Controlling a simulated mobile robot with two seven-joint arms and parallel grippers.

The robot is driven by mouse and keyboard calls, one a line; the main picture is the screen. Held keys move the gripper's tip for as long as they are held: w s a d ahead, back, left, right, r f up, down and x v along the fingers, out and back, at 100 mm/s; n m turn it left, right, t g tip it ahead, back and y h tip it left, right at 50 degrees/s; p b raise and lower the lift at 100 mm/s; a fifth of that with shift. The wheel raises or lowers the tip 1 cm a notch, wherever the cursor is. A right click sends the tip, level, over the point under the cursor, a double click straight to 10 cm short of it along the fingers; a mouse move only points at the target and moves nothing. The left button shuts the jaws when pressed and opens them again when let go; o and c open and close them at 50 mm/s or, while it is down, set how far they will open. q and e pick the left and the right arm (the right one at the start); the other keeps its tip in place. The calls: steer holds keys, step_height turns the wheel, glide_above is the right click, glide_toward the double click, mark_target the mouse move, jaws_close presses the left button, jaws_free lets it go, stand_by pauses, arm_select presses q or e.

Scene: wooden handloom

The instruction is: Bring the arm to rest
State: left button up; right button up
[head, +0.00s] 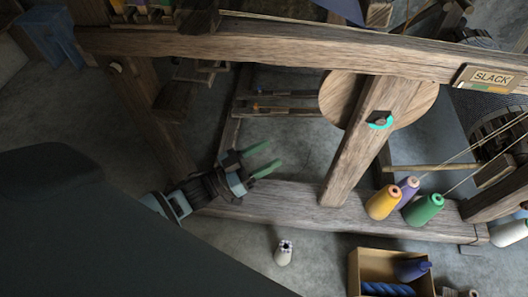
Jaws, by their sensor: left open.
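My left gripper (262,161) shows left of the middle in the head view, with two green fingers apart and nothing between them. Its arm comes in from the left, above the lower wooden beam of the loom (290,203). The fingers point right, toward the slanted wooden post, with a gap between them and it. My right gripper is not in view.
Yellow (383,202), purple (408,187) and green (424,210) thread cones stand at the lower beam. A cardboard box (353,272) holds a dark cone and blue yarn. A pale cone (284,253) is on the floor. A "SLACK" sign (490,77) is on the upper beam.

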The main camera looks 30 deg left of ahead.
arm_select(q)
steer(key=s+f+n+g+y, duration=0.2)
steer(key=s+f+y, duration=0.3)
steer(key=s, duration=0.4)
steer(key=s+f+n+g+y, duration=0.2)
steer(key=s+f+y, duration=0.1)
steer(key=s+f, duration=0.55)
steer(key=s+a+f+g+y, duration=0.1)
steer(key=s+g, duration=0.2)
steer(key=s, duration=0.7)
steer(key=s+a+f+g+y, duration=0.1)
steer(key=s+f+g, duration=0.15)
steer(key=s, duration=0.75)
steer(key=w+r+t+p, duration=0.1)
steer(key=w+r+p, duration=0.1)
steer(key=r+p, duration=0.9)
steer(key=w+r+p, duration=0.3)
steer(key=r+p, duration=0.9)
steer(key=shift+r+m+t, duration=0.35)
steer(key=shift+r+m, duration=0.05)
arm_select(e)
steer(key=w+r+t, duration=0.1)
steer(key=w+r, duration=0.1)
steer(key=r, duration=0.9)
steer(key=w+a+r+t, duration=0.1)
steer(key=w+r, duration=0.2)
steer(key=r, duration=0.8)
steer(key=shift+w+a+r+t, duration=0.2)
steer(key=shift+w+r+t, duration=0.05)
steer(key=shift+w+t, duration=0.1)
